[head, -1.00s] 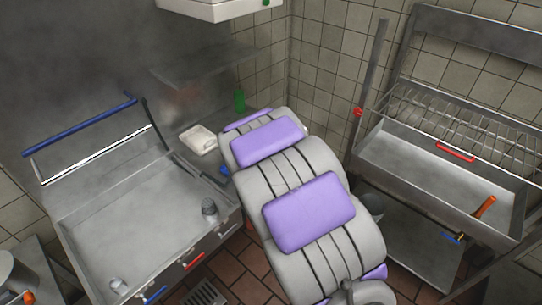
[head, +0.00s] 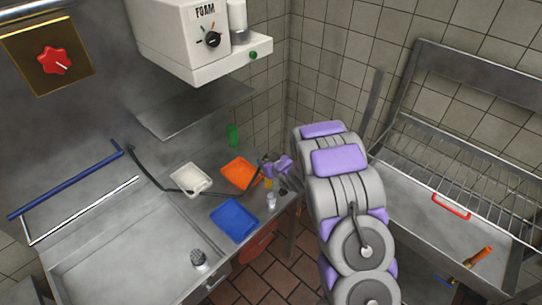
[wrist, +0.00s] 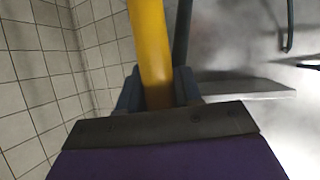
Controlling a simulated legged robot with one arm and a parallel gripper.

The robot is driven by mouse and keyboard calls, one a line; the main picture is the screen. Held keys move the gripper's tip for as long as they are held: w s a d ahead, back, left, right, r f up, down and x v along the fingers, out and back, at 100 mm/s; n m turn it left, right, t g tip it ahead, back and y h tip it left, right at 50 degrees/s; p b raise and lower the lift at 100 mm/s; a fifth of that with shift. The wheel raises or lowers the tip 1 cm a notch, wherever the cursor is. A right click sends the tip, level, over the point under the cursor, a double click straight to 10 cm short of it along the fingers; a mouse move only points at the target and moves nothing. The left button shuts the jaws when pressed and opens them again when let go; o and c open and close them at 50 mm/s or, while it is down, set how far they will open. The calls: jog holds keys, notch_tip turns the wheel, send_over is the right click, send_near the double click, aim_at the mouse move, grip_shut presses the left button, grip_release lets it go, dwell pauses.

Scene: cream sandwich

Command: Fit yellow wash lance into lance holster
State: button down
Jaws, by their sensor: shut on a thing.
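The yellow wash lance (wrist: 150,45) stands between the two fingers of my gripper (wrist: 158,88) in the wrist view. The fingers are shut on it, and it runs up out of the top of that view. In the head view my gripper (head: 278,172) is small, above the right end of the counter. A short yellow piece (head: 268,184), probably part of the lance, shows just below it. My arm hides some of the area behind. I cannot pick out the lance holster with certainty in either view.
A white tray (head: 190,179), an orange tray (head: 241,173) and a blue tray (head: 234,220) lie on the counter. The foam dispenser (head: 205,40) and a shelf (head: 190,106) overhang. A rack sink (head: 440,215) stands right.

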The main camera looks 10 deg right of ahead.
notch_tip(320, 180, down, 6)
jog(key=d+b, duration=0.1)
jog(key=b, duration=0.1)
jog(key=shift+d, duration=0.35)
dwell(0.7)
jog(key=shift+a+r, duration=0.15)
jog(key=shift+a, duration=0.2)
